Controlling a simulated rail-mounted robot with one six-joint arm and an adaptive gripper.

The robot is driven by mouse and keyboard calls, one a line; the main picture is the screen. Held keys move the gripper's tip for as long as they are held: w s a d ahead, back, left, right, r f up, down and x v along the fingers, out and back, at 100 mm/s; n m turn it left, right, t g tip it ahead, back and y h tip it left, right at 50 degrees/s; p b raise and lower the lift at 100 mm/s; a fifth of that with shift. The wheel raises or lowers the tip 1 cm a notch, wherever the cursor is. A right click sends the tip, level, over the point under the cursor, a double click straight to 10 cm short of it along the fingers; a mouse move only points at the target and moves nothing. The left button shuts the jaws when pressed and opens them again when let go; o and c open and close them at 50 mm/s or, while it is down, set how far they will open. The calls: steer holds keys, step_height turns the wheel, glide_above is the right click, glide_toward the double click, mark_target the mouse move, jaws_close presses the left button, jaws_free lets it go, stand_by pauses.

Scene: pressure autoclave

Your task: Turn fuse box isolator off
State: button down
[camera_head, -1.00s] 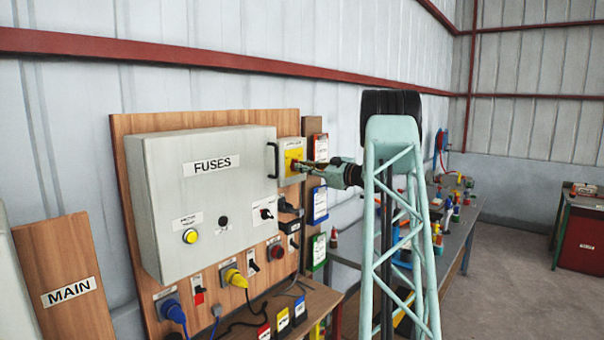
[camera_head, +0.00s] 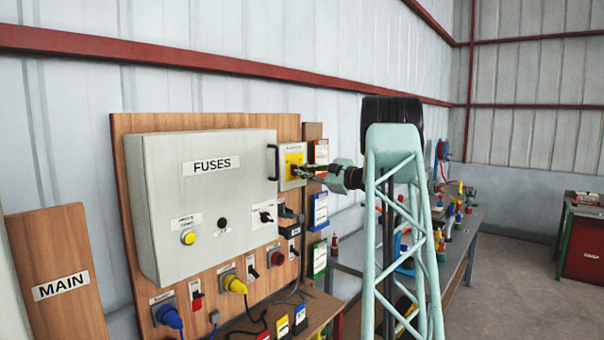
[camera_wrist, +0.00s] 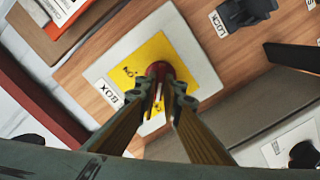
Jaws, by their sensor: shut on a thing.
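The isolator is a grey plate with a yellow face (camera_head: 293,160), mounted on the wooden board just right of the grey fuse box (camera_head: 210,200). In the wrist view its yellow face (camera_wrist: 158,52) carries a red knob (camera_wrist: 157,69) at the centre. My gripper (camera_head: 300,171) reaches the isolator from the right. In the wrist view the fingertips of my gripper (camera_wrist: 166,84) are shut on the red knob, one on each side. The fingers hide part of the knob and of the face markings, so the knob's exact setting cannot be told.
The fuse box's black handle (camera_head: 273,162) is close left of the isolator. Labelled cards (camera_head: 320,208) hang to its right. Switches and plugs, including a yellow plug (camera_head: 235,284), fill the lower board. A workbench (camera_head: 450,235) with tools stands behind my arm.

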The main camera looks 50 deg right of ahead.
steer(key=c, duration=2.8)
jaws_free()
steer(key=shift+s, duration=0.1)
steer(key=shift+s+a, duration=0.2)
steer(key=shift+s, duration=2.75)
steer(key=shift+s+a, duration=0.2)
steer(key=shift+s, duration=2.75)
